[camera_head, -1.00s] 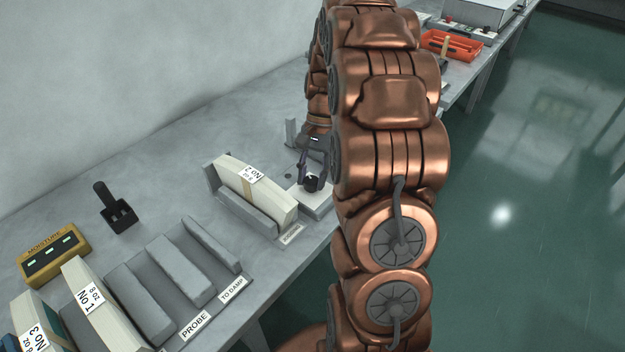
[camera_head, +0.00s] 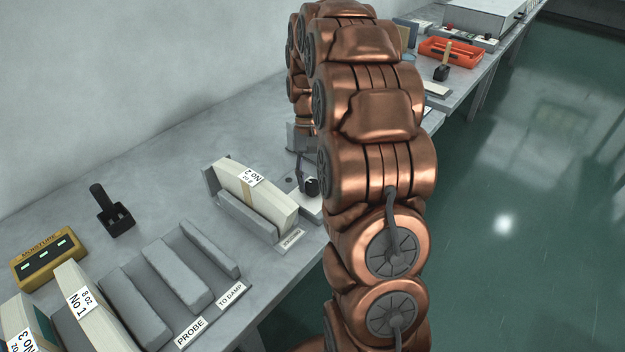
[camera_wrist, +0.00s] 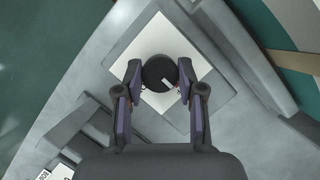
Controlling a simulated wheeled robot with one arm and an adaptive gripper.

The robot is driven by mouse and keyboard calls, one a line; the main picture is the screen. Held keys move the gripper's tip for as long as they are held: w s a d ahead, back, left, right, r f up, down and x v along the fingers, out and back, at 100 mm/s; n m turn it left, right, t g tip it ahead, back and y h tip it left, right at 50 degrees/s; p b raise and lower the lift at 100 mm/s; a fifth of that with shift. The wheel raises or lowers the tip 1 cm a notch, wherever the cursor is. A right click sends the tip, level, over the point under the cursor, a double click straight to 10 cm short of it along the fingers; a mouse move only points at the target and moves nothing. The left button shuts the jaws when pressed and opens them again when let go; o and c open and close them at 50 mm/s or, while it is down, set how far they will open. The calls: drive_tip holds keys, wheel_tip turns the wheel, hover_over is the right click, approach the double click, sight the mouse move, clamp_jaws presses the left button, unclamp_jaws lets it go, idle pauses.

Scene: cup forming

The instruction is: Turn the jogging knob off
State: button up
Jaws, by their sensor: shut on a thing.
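The jogging knob is a round black knob (camera_wrist: 159,74) with a short white mark, on a pale square plate (camera_wrist: 150,38) in the wrist view. In the head view the knob (camera_head: 311,187) shows only in part beside my arm. My gripper (camera_wrist: 159,82) is over the plate with one finger on each side of the knob, shut on it. The white mark points toward the lower right in the wrist view. My arm hides most of my gripper in the head view.
Beside the plate a stack labelled No 2 (camera_head: 262,198) stands in a grey holder. Several grey slots, a yellow moisture box (camera_head: 48,257) and a black stand (camera_head: 115,218) are at the left. An orange tray (camera_head: 452,51) lies at the far end.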

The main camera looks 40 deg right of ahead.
drive_tip(key=o, duration=1.1)
drive_tip(key=shift+w+r, duration=0.1)
drive_tip(key=shift+r, duration=0.05)
drive_tip(key=shift+v, duration=3.6)
